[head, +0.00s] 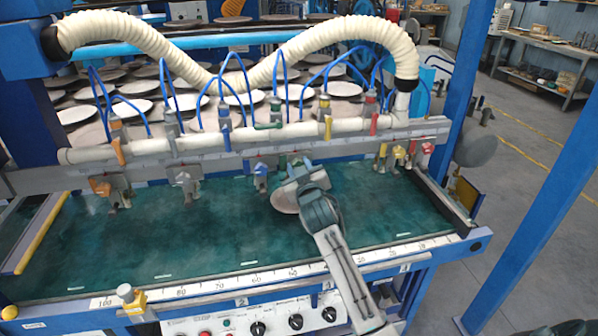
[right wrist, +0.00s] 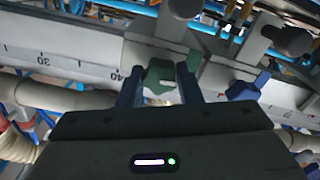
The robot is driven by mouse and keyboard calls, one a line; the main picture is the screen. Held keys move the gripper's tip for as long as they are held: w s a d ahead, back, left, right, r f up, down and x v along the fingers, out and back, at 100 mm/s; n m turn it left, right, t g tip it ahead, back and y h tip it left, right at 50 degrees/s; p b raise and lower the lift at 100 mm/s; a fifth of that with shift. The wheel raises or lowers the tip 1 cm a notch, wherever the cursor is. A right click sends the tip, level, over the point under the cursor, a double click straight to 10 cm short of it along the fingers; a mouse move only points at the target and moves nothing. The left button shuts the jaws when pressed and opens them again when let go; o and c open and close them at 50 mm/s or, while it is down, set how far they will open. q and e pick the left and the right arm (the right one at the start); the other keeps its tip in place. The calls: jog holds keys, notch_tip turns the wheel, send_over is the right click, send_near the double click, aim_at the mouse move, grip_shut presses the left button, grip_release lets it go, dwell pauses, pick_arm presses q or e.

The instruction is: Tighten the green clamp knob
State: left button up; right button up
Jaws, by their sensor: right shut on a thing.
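The green clamp knob (right wrist: 158,76) sits on a grey metal clamp at the scale rail, between the two fingers of my right gripper (right wrist: 160,84) in the right wrist view. The right gripper is shut on it. In the head view, the right gripper (head: 292,174) reaches up from the bottom to the rail at the middle of the machine. The green knob (head: 281,163) shows only partly there, beside the gripper. My left gripper is in neither view.
A clamp with a blue knob (head: 261,169) stands just left of the gripper; the blue knob (right wrist: 245,88) also shows in the right wrist view. An orange-knob clamp (head: 102,187) is farther left and yellow knobs (head: 382,151) are to the right. The green bed (head: 180,245) is mostly clear.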

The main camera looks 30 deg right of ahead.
jog(key=shift+f+m, duration=0.15)
jog(key=shift+m, duration=0.55)
jog(key=o, duration=1)
jog(key=shift+c, duration=0.2)
jog(key=b+v, duration=0.3)
jog(key=v, duration=0.8)
jog(key=shift+d, duration=0.1)
